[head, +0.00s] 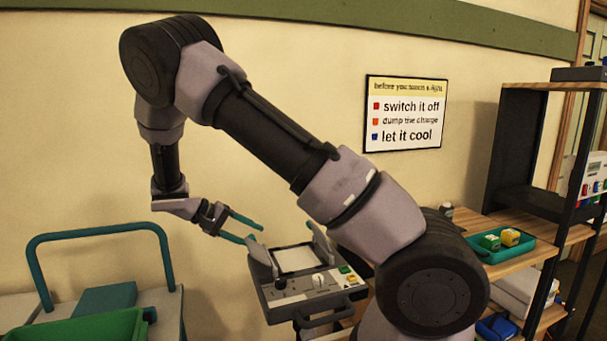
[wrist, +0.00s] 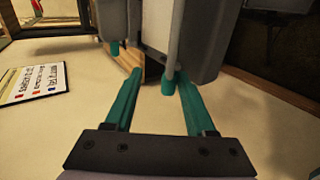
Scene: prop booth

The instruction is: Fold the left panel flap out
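The panel (head: 316,292) is a dark grey box with a pale centre plate, knobs and coloured buttons, in the middle of the head view. Its left flap (head: 260,254) and right flap (head: 322,243) both stand raised beside the plate. My gripper (head: 253,234) has teal fingers, spread apart, just above the left flap. In the wrist view my gripper (wrist: 160,75) is open. A pale bar with a teal tip (wrist: 168,82) shows between the fingers, nearer the right one. I cannot tell whether they touch. A large grey part (wrist: 195,35) lies close beyond it.
A teal-handled cart (head: 160,300) with a green bin (head: 95,328) stands at left. A teal tray (head: 512,250) with green and yellow blocks sits on a wooden shelf at right. A sign (head: 405,113) hangs on the wall. My arm covers part of the panel's right side.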

